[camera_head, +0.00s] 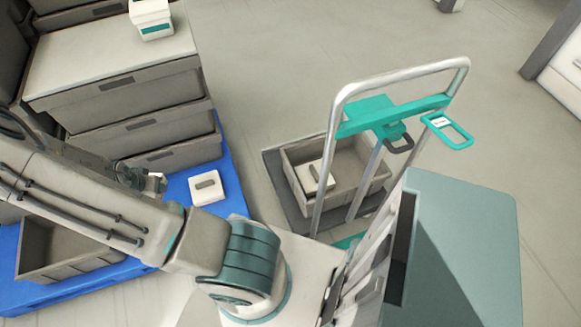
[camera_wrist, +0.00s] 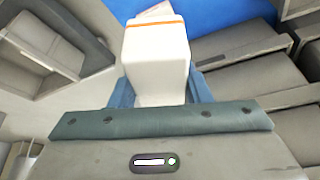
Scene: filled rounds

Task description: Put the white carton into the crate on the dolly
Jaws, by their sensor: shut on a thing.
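In the wrist view my gripper (camera_wrist: 160,90) is shut on a white carton (camera_wrist: 157,55) with an orange stripe across its far end. The carton sits between the two bluish fingers. In the head view I cannot clearly make out the held carton. The grey crate (camera_head: 367,195) sits on the dark dolly (camera_head: 275,177), right of centre and behind the metal handle frame. One white box (camera_head: 315,178) with a dark patch is in the crate.
A blue pallet (camera_head: 235,195) at the left carries stacked grey crates (camera_head: 165,93), an open grey bin (camera_head: 75,265) and a white box (camera_head: 207,187). Teal-striped boxes (camera_head: 151,18) stand on the stack. A metal handle frame (camera_head: 400,75) rises before the dolly.

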